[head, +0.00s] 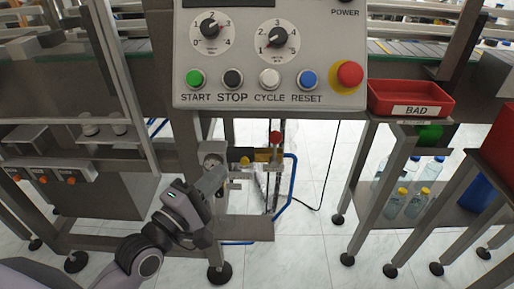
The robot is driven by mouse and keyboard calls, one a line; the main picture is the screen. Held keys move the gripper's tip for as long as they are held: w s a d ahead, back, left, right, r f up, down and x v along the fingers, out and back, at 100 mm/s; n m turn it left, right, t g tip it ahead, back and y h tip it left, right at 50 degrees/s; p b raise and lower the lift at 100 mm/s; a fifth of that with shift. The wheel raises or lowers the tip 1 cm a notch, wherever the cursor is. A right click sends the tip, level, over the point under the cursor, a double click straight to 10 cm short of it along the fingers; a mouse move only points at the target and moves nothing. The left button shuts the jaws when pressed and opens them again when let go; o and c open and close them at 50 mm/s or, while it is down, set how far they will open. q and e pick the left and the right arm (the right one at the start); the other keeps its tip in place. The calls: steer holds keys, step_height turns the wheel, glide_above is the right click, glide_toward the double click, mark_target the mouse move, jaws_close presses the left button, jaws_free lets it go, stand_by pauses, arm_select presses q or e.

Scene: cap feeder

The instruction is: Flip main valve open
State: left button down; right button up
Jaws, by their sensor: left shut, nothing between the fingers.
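Below the control panel is a small air-supply assembly with a round pressure gauge (212,160) and a small yellow part (245,161). Beside it is a red knob (275,138) standing up above a yellow-and-dark fitting (263,156). The pictures do not make clear which of these is the main valve's handle, or its setting. My left gripper (218,175) is shut and empty, reaching up and right from the lower left. Its tips are just below the gauge and left of the red knob; whether they touch anything is unclear. My right gripper is out of view.
The control panel (270,75) with dials and buttons overhangs the assembly. A blue hose (291,180) loops at its right. A grey frame leg (217,250) stands below. A red BAD bin (410,98) and shelved bottles (395,205) are at right.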

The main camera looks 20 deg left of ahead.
arm_select(q)
glide_toward(275, 150)
steer(key=w+a+r, duration=0.3)
steer(key=w+a, duration=0.1)
steer(key=shift+w+d+r, duration=0.1)
steer(key=shift+w+d, duration=0.25)
steer(key=shift+d, duration=0.3)
steer(key=shift+w+d+r, duration=0.1)
steer(key=shift+w+d, duration=0.25)
steer(key=shift+d, duration=0.25)
steer(key=shift+w+d+r, duration=0.1)
steer(key=shift+w+d, duration=0.25)
steer(key=shift+d, duration=0.3)
